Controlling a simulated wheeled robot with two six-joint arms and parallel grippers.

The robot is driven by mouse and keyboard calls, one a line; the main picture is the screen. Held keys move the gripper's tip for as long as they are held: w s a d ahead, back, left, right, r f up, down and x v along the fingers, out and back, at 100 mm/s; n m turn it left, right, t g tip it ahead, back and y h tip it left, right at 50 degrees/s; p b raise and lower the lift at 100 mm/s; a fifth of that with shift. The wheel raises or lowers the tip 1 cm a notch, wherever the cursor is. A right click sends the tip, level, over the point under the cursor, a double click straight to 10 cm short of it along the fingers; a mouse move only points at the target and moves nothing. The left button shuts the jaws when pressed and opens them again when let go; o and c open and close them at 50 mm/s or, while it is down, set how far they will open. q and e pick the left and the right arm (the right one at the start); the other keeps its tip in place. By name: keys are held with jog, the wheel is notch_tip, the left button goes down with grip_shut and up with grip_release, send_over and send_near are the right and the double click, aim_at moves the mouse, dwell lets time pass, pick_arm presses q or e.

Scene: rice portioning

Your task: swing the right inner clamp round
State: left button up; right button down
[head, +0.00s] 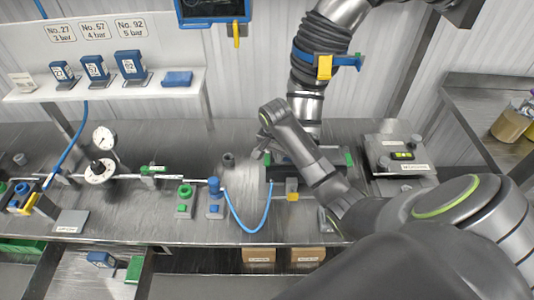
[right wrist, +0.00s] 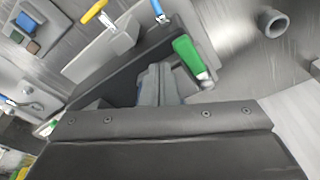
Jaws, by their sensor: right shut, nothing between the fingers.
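My right gripper (head: 262,150) reaches over the bench to a dark fixture behind my arm. In the right wrist view its grey fingers (right wrist: 160,84) are shut and empty. A green clamp handle (right wrist: 188,54) lies just right of the fingertips; I cannot tell whether they touch. A second green handle (head: 349,159) shows at the fixture's right end. A yellow handle (head: 292,186) on a grey block sits at its front. My forearm hides much of the fixture, and I cannot tell which handle is the right inner clamp. My left gripper is not in view.
A ribbed duct (head: 306,75) with a blue and yellow clamp rises behind my arm. A blue hose (head: 250,229) loops at the bench front. Gauges (head: 104,138) and valves stand left; a grey box (head: 398,156) stands right. Bare bench (head: 150,222) shows at front left.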

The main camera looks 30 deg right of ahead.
dwell(0.3)
jog(key=shift+w+a+p, duration=0.3)
jog(key=shift+w+a, duration=0.3)
jog(key=shift+a, duration=0.35)
jog(key=shift+w+a, duration=0.65)
jog(key=shift+a, duration=0.3)
jog(key=shift+w+a, duration=0.6)
jog(key=shift+w, duration=0.35)
